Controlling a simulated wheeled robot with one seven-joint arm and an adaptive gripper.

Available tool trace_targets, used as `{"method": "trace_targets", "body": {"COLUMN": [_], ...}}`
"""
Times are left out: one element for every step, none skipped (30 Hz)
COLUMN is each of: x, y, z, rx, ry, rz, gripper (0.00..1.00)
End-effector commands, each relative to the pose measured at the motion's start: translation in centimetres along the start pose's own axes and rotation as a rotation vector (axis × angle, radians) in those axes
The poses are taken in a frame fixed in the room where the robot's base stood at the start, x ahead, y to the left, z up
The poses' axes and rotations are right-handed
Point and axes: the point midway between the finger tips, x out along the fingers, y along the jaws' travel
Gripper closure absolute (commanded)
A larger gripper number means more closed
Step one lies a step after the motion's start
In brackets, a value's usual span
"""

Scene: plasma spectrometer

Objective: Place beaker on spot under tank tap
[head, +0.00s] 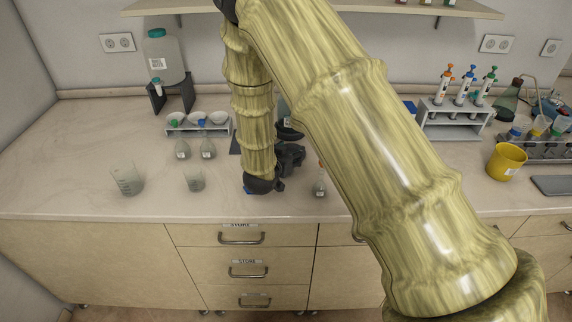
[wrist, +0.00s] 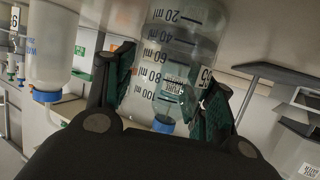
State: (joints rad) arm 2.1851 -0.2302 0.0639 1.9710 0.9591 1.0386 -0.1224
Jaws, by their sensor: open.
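In the wrist view a clear beaker (wrist: 182,48) with dark ml marks and a label stands upside down in the picture. My gripper (wrist: 165,92) is open, with one finger on each side of the beaker; whether they touch it I cannot tell. In the head view my gripper (head: 290,155) is low over the bench, partly behind my arm. A large beaker (head: 126,180) and a smaller one (head: 194,180) stand at the front left. I cannot tell which beaker is between the fingers. A tank (head: 165,60) with a green cap sits on a dark stand (head: 172,95) at the back left.
A rack (head: 198,128) with flasks below it stands behind the smaller beaker. A small bottle (head: 319,188) stands right of my gripper. A pipette stand (head: 457,118) and a yellow cup (head: 506,161) are at the right.

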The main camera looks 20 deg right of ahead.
Motion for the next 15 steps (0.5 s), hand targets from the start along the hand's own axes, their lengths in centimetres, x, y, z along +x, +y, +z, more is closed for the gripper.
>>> {"method": "trace_targets", "body": {"x": [0.27, 0.38, 0.48, 0.52, 0.54, 0.55, 0.54, 0.54, 0.53, 0.53, 0.53, 0.52, 0.52, 0.52, 0.52], "y": [0.04, 0.04, 0.02, 0.01, 0.01, 0.01, 0.0, 0.01, 0.01, 0.01, 0.01, 0.01, 0.01, 0.01, 0.0], "z": [-0.03, -0.03, -0.03, -0.02, -0.02, -0.01, -0.01, 0.0, 0.0, 0.0, 0.0, 0.0, 0.0, 0.0, -0.01], "rx": [0.0, 0.0, 0.0, 0.0, 0.0, 0.0, 0.0, 0.0, 0.0, 0.0, 0.0, 0.0, 0.0, 0.0, 0.0], "ry": [-0.001, -0.001, 0.0, 0.0, 0.0, 0.0, 0.0, 0.0, 0.0, 0.0, 0.0, 0.0, 0.0, 0.0, 0.0], "rz": [0.001, 0.0, 0.0, 0.0, 0.0, 0.0, 0.0, 0.0, 0.0, 0.0, 0.0, 0.0, 0.0, 0.0, 0.0], "gripper": [0.45, 0.45, 0.45, 0.45, 0.45, 0.45, 0.45, 0.45, 0.45, 0.47, 0.52, 0.6, 0.65, 0.71, 0.78]}}
